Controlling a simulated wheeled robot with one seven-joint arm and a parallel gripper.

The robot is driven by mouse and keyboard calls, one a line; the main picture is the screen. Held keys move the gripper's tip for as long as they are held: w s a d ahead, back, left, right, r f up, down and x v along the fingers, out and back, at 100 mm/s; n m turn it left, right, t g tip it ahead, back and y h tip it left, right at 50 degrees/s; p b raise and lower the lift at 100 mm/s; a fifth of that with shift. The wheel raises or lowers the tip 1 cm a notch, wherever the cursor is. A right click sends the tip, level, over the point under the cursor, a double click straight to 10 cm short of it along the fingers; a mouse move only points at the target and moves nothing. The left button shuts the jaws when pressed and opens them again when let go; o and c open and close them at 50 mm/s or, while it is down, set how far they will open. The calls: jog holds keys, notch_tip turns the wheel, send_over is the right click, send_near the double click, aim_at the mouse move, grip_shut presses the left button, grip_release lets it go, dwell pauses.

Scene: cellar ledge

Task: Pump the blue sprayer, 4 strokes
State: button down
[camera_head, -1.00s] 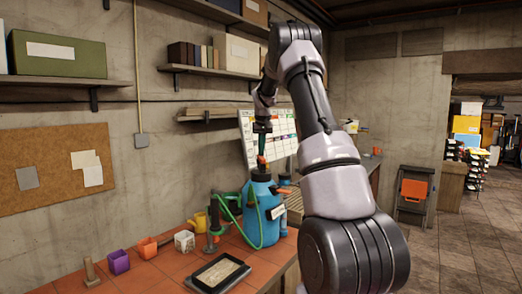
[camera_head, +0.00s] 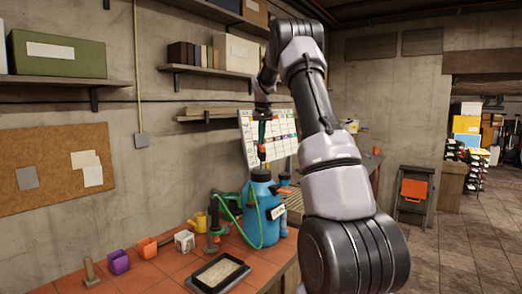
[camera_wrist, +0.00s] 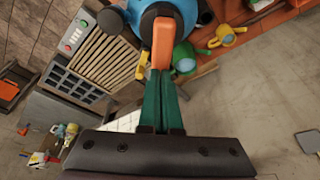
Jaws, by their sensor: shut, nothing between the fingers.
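The blue sprayer (camera_head: 262,222) stands upright on the tiled bench, with a black top and a green hose. Its orange pump handle (camera_head: 262,152) is above the black top, with a short thin stretch of rod showing between them. My gripper (camera_head: 262,142) is directly above the handle, pointing down, with its green fingers together and empty. In the wrist view the closed fingertips (camera_wrist: 161,72) meet the near end of the orange handle (camera_wrist: 161,52), which lies over the black top. Whether they touch is unclear. Part of the blue body shows behind it.
On the bench (camera_head: 150,275) are a black tray (camera_head: 217,273), a purple cup (camera_head: 118,262), an orange cup (camera_head: 146,248), a white patterned block (camera_head: 184,241) and a yellow watering can (camera_head: 198,222).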

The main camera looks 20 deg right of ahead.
aim_at(261, 149)
jog(key=shift+f, duration=0.15)
jog(key=shift+f, duration=2.45)
jog(key=shift+r, duration=0.1)
jog(key=shift+r, duration=2.5)
jog(key=shift+r, duration=3.5)
